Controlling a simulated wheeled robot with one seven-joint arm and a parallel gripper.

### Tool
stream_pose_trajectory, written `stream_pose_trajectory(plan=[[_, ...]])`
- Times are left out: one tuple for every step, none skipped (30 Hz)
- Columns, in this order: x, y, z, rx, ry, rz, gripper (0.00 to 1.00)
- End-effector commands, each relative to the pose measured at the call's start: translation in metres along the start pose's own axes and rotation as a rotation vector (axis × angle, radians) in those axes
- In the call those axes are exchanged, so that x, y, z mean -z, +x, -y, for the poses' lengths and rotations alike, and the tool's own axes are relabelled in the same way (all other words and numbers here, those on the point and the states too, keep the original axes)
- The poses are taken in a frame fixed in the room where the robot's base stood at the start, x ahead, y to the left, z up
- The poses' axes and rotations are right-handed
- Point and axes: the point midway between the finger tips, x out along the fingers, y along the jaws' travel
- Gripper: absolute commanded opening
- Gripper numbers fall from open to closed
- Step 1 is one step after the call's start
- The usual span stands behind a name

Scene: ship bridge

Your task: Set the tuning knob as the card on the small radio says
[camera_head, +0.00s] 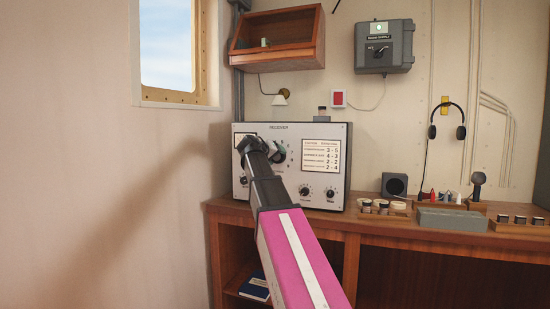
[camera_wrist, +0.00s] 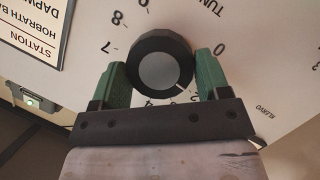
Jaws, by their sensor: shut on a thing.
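The round dark tuning knob (camera_wrist: 152,66) has a grey cap and fills the middle of the wrist view, which shows the panel upside down. My gripper (camera_wrist: 161,63) is shut on it, one green finger on each side. A small white mark on the knob's edge points to the lower right, between the 0 and the 4. The palm hides some dial numbers there. The 7 and 8 show at the left. In the head view my arm reaches the grey receiver (camera_head: 333,132). Its white card (camera_head: 322,158) lists stations with number pairs, such as 3-5 and 4-3.
The receiver stands on a wooden bench (camera_head: 420,232). Two lower knobs (camera_head: 318,192) are right of my arm. Right of the receiver are a black speaker (camera_head: 394,185), trays of small parts (camera_head: 384,211) and a microphone (camera_head: 477,184). A wooden shelf (camera_head: 277,38) hangs above.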

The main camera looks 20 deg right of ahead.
Motion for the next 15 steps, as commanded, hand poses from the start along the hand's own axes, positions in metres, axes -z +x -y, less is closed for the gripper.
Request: stream_pose_trajectory(plan=[[-0.0006, -0.0003, -0.0009, 0.018, 0.041, 0.0, 0.46], [-0.0007, -0.0003, -0.0012, 0.029, 0.068, 0.0, 0.46], [-0.0008, -0.0003, -0.0016, 0.043, 0.102, 0.001, 0.46], [-0.0008, -0.0003, -0.0018, 0.054, 0.13, 0.001, 0.46], [-0.0008, -0.0003, -0.002, 0.064, 0.155, 0.0, 0.46], [-0.0009, -0.0004, -0.0021, 0.079, 0.19, 0.0, 0.46], [-0.0009, -0.0004, -0.0022, 0.09, 0.217, 0.0, 0.46], [-0.001, -0.0004, -0.0022, 0.101, 0.241, 0.0, 0.46], [-0.0011, -0.0004, -0.0023, 0.115, 0.275, 0.0, 0.46], [-0.0012, -0.0004, -0.0023, 0.126, 0.3, 0.0, 0.46], [-0.0014, -0.0003, -0.0025, 0.135, 0.324, 0.0, 0.46], [-0.0015, -0.0002, -0.0025, 0.149, 0.356, 0.001, 0.46], [-0.0016, -0.0001, -0.0028, 0.157, 0.378, 0.0, 0.46], [-0.0016, -0.0001, -0.0029, 0.167, 0.401, 0.0, 0.46], [-0.0018, 0.0001, -0.0032, 0.178, 0.429, 0.0, 0.46]])
